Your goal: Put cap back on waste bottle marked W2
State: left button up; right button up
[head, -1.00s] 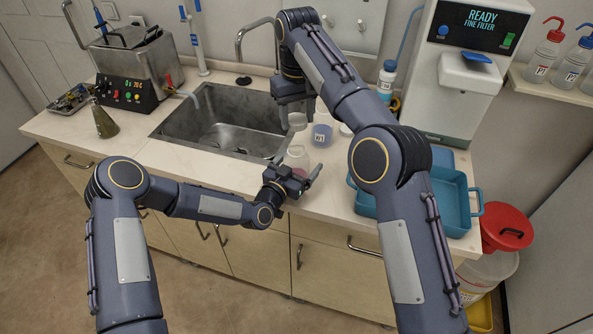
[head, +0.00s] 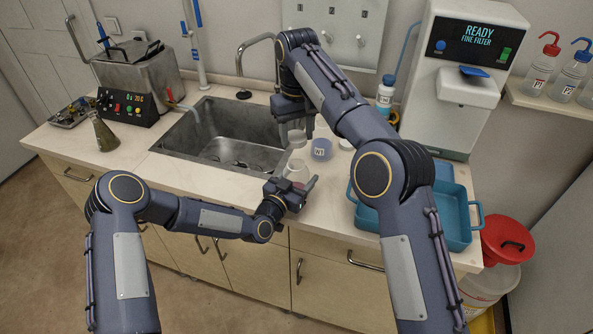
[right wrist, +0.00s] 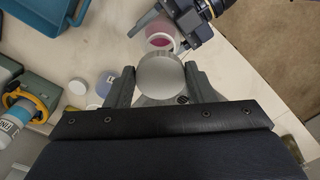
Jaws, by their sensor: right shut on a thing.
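My right gripper (right wrist: 160,82) is shut on a pale, round, translucent vessel (right wrist: 160,72), which also shows in the head view (head: 297,139) above the counter. An open clear bottle with pink contents (right wrist: 160,37) stands at my left gripper (head: 297,191); in the head view this bottle (head: 295,170) is partly hidden by that gripper. I cannot tell whether the left fingers touch it, and no W2 label is readable. A bottle marked W1 (head: 320,149) stands just to the right. A white cap (right wrist: 78,87) lies on the counter beside W1.
A sink (head: 215,140) is left of the bottles. A blue tray (head: 450,225) is on the right of the counter, before the filter machine (head: 455,100). The counter's front edge is close to my left gripper.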

send_over(297, 161)
jog(key=shift+f, duration=2.05)
jog(key=shift+f, duration=0.15)
jog(key=shift+f, duration=0.75)
jog(key=shift+f, duration=0.6)
